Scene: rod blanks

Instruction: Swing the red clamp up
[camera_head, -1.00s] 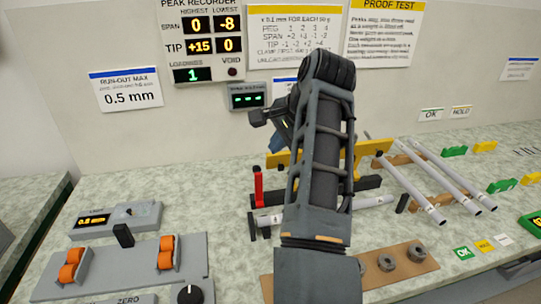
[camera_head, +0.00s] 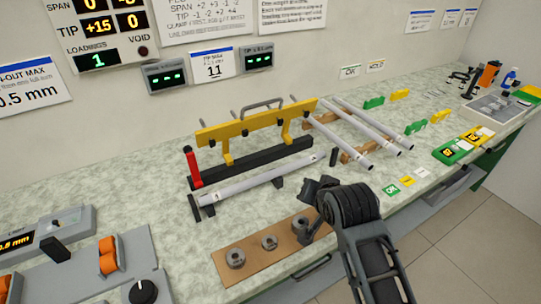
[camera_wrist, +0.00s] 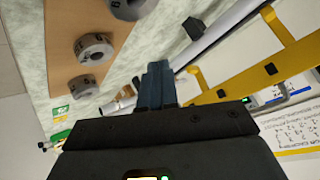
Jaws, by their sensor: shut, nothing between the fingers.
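The red clamp (camera_head: 193,166) shows as a red upright handle with a black tip, at the left end of the black base bar (camera_head: 260,166). It stands nearly vertical, leaning slightly left. A grey rod (camera_head: 250,186) lies on black rests just in front of the bar. My gripper shows in the wrist view (camera_wrist: 158,70) with its blue-grey fingers together and nothing between them. The clamp is not identifiable in the wrist view.
A yellow rail (camera_head: 255,124) stands above the black bar. Several rods (camera_head: 365,135) lie on wooden rests to the right. A brown board (camera_head: 250,260) with grey rings is in front. Grey devices with orange parts (camera_head: 107,255) are at left. Bare counter lies left of the clamp.

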